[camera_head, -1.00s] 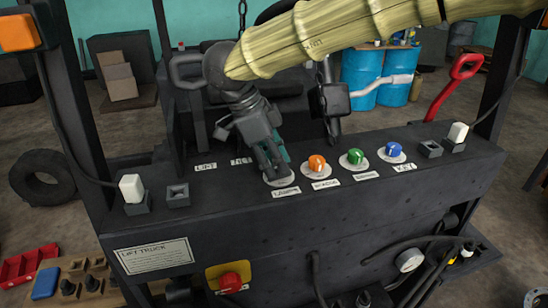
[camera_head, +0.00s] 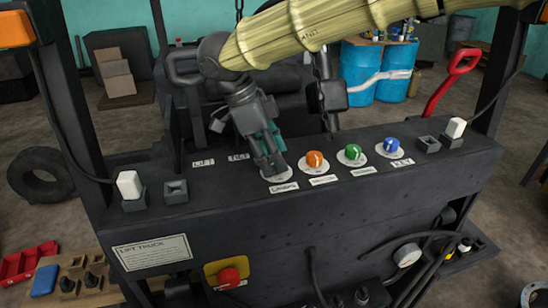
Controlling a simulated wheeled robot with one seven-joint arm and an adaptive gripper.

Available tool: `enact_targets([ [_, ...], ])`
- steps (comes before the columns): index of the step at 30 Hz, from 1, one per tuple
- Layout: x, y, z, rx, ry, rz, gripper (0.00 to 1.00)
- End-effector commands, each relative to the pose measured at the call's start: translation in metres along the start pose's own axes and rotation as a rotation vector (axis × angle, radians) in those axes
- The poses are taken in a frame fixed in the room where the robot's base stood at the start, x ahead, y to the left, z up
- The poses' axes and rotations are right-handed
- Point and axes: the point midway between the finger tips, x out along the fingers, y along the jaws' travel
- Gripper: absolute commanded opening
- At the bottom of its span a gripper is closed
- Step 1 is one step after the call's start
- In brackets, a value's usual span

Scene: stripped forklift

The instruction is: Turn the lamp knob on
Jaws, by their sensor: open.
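The knob plate labelled LAMPS (camera_head: 284,178) is the leftmost of the round white plates on top of the dark panel (camera_head: 240,215). My gripper (camera_head: 270,165) points down at this plate, with its fingers over the place of the lamp knob. The fingers hide the knob, so I cannot see its colour or which way it is turned. The gripper is open, and I cannot tell whether its fingers touch the knob.
To the right stand an orange knob (camera_head: 314,160), a green knob (camera_head: 352,153) and a blue knob (camera_head: 390,146), close together. A white switch (camera_head: 129,184) stands at the panel's left end, another white switch (camera_head: 456,128) at its right. A red button (camera_head: 229,278) is on the front.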

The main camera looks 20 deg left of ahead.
Motion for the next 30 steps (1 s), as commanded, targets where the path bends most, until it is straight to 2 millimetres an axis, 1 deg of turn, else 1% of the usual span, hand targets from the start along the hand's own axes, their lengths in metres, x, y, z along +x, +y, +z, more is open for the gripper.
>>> enact_targets([
  [9,-0.057,0.0,0.0,0.0,-0.002,-0.002,0.55],
  [15,-0.088,0.001,0.0,0.0,-0.002,0.0,0.55],
  [18,-0.099,0.001,0.0,0.0,-0.001,0.0,0.55],
  [21,-0.105,0.001,0.0,-0.001,-0.001,0.0,0.55],
  [30,-0.109,0.002,0.0,-0.001,-0.001,0.001,0.55],
])
